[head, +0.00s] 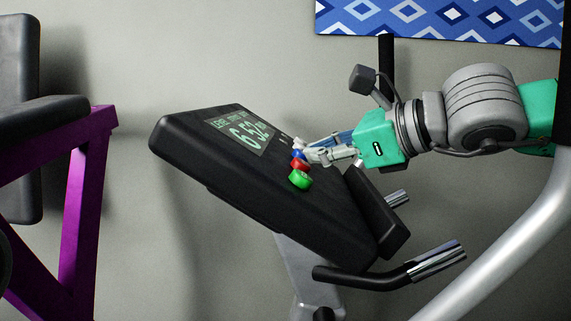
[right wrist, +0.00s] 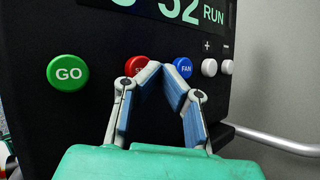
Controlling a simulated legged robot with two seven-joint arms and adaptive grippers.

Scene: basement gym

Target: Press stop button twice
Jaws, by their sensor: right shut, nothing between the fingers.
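The treadmill console (head: 230,185) is a tilted black panel with a lit display (head: 243,133). The red stop button (head: 299,165) sits between the green GO button (head: 300,180) and the blue FAN button (head: 297,154). In the right wrist view the stop button (right wrist: 135,65) is partly covered by a finger, and its label is mostly hidden. My right gripper (head: 306,150) is shut and empty, its fingertips (right wrist: 161,68) in front of the console between the red and blue buttons. I cannot tell whether they touch anything. My left gripper is out of view.
White plus and minus buttons (right wrist: 209,67) sit right of the blue FAN button (right wrist: 183,67). The display reads RUN in the right wrist view. Handlebars (head: 435,259) stick out below the console. A purple-framed gym machine (head: 85,190) stands at the left.

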